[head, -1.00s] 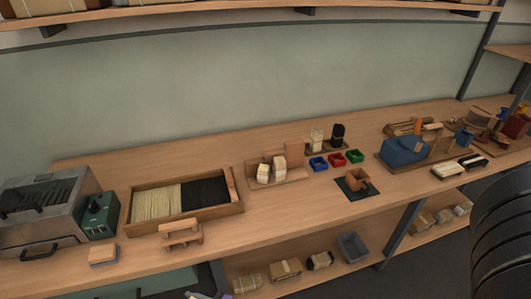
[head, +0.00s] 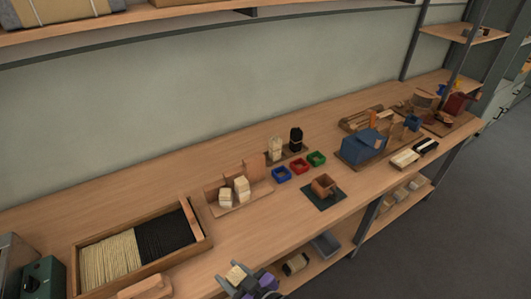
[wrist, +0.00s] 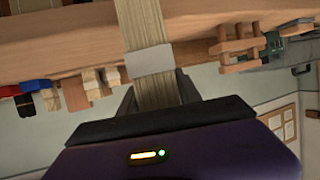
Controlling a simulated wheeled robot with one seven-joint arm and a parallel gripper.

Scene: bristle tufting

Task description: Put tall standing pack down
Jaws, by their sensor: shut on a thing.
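My gripper (head: 252,284) shows at the bottom edge of the head view, in front of the bench's front edge. It is shut on a pale bristle pack (head: 236,274), whose end shows there. In the wrist view the pack (wrist: 146,25) is long and straw-coloured with a whitish band (wrist: 150,61), and sits between the two fingers (wrist: 157,92). Its far end runs out of the picture. On the bench, two pale packs (head: 241,189) stand on a wooden stand (head: 260,190). A pale pack (head: 275,150) and a black pack (head: 296,140) stand upright farther back.
A wooden tray (head: 205,243) of pale and black bristles lies at left. Blue, red and green bins (head: 299,168) and a wooden block on a dark mat (head: 334,200) lie right of the stand. A blue machine (head: 362,145) stands farther right. A lower shelf (head: 318,264) holds packs.

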